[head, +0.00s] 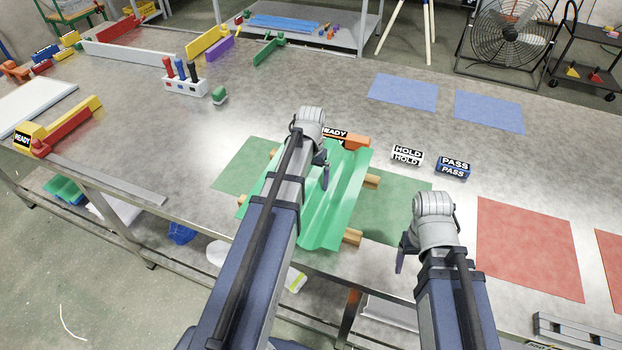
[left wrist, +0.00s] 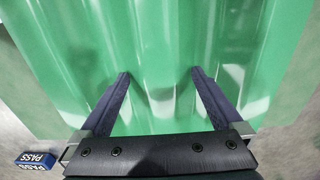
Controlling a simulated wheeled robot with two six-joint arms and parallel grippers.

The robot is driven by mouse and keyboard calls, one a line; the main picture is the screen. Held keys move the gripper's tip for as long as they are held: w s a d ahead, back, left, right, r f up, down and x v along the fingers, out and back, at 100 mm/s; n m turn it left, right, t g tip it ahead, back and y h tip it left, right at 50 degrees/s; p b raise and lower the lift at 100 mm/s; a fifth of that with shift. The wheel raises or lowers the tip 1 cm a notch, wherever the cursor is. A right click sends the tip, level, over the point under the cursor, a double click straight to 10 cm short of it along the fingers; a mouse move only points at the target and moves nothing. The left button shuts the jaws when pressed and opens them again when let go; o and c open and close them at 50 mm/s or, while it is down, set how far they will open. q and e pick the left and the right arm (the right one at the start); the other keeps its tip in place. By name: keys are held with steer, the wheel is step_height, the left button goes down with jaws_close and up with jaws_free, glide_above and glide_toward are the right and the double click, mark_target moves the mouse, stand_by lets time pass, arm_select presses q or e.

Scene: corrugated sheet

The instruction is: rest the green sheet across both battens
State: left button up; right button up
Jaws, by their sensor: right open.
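The corrugated green sheet (head: 335,200) lies over two wooden battens, with its ridges running across them. One batten end (head: 372,181) shows at the sheet's far right and another (head: 352,237) at its near right. Small batten ends also show at the left. My left arm hides part of the sheet. My left gripper (head: 322,168) is over the sheet; in the left wrist view its fingers (left wrist: 160,73) are spread apart above the green sheet (left wrist: 230,30), empty. My right gripper (head: 403,250) is open and empty, right of the sheet near the table's front edge.
A green mat (head: 400,208) lies beneath. An orange block with a READY label (head: 345,139) is close to the sheet's far edge. HOLD (head: 407,155) and PASS (head: 454,167) blocks stand to the right. A red mat (head: 528,245) and two blue mats are bare.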

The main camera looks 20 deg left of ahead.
steer(key=shift+r, duration=0.1)
arm_select(q)
step_height(320, 180, up, 8)
steer(key=p, duration=0.8)
steer(key=shift+f, duration=0.1)
arm_select(e)
step_height(320, 180, up, 8)
arm_select(q)
steer(key=shift+f, duration=0.1)
arm_select(e)
steer(key=shift+f, duration=0.3)
arm_select(q)
step_height(320, 180, down, 8)
steer(key=b, duration=0.8)
arm_select(e)
step_height(320, 180, down, 8)
steer(key=shift+r, duration=0.15)
arm_select(q)
steer(key=shift+r, duration=0.3)
arm_select(e)
steer(key=shift+r, duration=0.15)
